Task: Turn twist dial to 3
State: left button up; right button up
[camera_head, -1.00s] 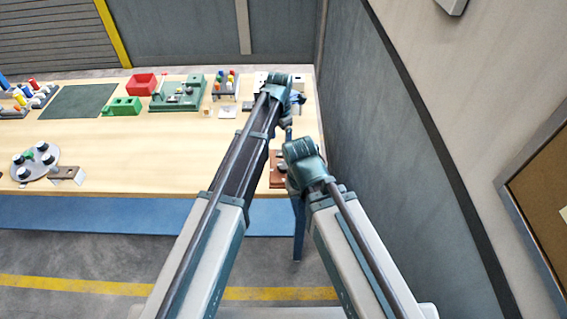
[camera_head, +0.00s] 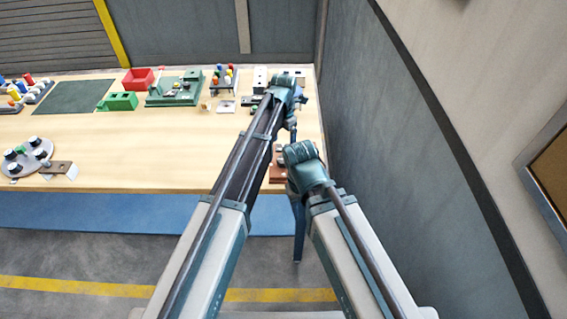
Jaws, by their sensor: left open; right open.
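A reddish-brown block (camera_head: 277,176) with a small grey part on top sits at the table's front right corner, partly hidden behind my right wrist. I cannot tell whether it is the twist dial, and no number is readable. A round grey plate (camera_head: 27,160) with several dark knobs lies at the front left, far from both grippers. My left gripper (camera_head: 292,121) is open over the right side of the table, beyond the block, mostly hidden by its own wrist. My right gripper (camera_head: 297,163) is open at the block, its fingers largely hidden by the wrist; contact cannot be told.
A red bin (camera_head: 138,80), a green block (camera_head: 121,102), a green fixture (camera_head: 176,93) and a rack of coloured pegs (camera_head: 224,79) stand along the back. A dark mat (camera_head: 72,97) lies at the back left. The table's middle is clear. A grey wall (camera_head: 395,170) rises close on the right.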

aim_at(283, 162)
pick_arm(q)
notch_tip(283, 162, down, 8)
jog(key=b, duration=0.7)
jog(key=shift+f, duration=0.25)
jog(key=c, duration=1.4)
